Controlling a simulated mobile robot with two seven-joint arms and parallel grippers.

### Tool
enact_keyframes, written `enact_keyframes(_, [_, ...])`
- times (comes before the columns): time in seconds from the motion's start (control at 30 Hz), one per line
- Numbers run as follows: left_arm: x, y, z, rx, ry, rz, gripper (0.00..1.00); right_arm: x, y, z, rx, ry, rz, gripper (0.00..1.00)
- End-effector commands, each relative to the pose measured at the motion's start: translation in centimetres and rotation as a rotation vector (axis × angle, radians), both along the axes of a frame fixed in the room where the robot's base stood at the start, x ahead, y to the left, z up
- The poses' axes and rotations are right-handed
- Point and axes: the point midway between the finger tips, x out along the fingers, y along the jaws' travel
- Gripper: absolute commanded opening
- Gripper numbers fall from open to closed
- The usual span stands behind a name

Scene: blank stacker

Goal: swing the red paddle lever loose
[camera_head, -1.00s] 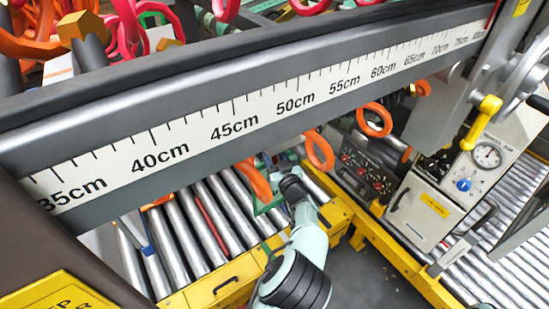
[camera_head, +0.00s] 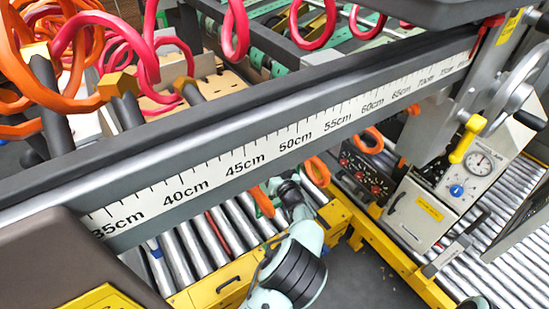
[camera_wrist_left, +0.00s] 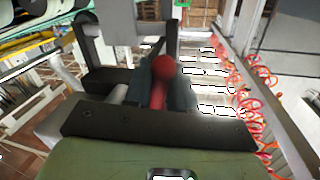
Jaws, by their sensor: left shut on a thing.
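The red paddle lever (camera_wrist_left: 162,68) shows in the left wrist view as a red bar with a rounded end. My left gripper (camera_wrist_left: 160,82) is shut on it, with one dark finger on each side. The gripper hides the lower part of the lever. In the head view a pale teal arm of mine reaches up from the bottom middle, and its far end goes behind the ruler beam. I cannot make out the gripped lever there. My right gripper is in neither view.
A grey beam with a centimetre ruler (camera_head: 295,143) crosses the head view diagonally. Orange and pink coils hang behind it. Rollers (camera_head: 185,255) lie below. A grey cabinet with a gauge (camera_head: 480,160) and a yellow crank handle (camera_head: 467,139) stand at the right.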

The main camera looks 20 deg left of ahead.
Motion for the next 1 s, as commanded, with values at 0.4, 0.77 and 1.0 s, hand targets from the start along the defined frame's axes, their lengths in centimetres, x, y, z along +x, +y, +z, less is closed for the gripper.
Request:
enact_keyframes(0.4, [-0.9, 0.8, 0.9, 0.174, 0.227, 0.001, 0.0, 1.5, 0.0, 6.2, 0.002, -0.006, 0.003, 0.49])
enact_keyframes(0.77, [-1.3, 1.0, 0.7, 0.238, 0.309, 0.001, 0.0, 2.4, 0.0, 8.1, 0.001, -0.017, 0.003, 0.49])
enact_keyframes(1.0, [-1.3, 1.0, 0.6, 0.242, 0.315, 0.001, 0.0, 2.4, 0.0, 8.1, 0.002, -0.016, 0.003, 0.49])
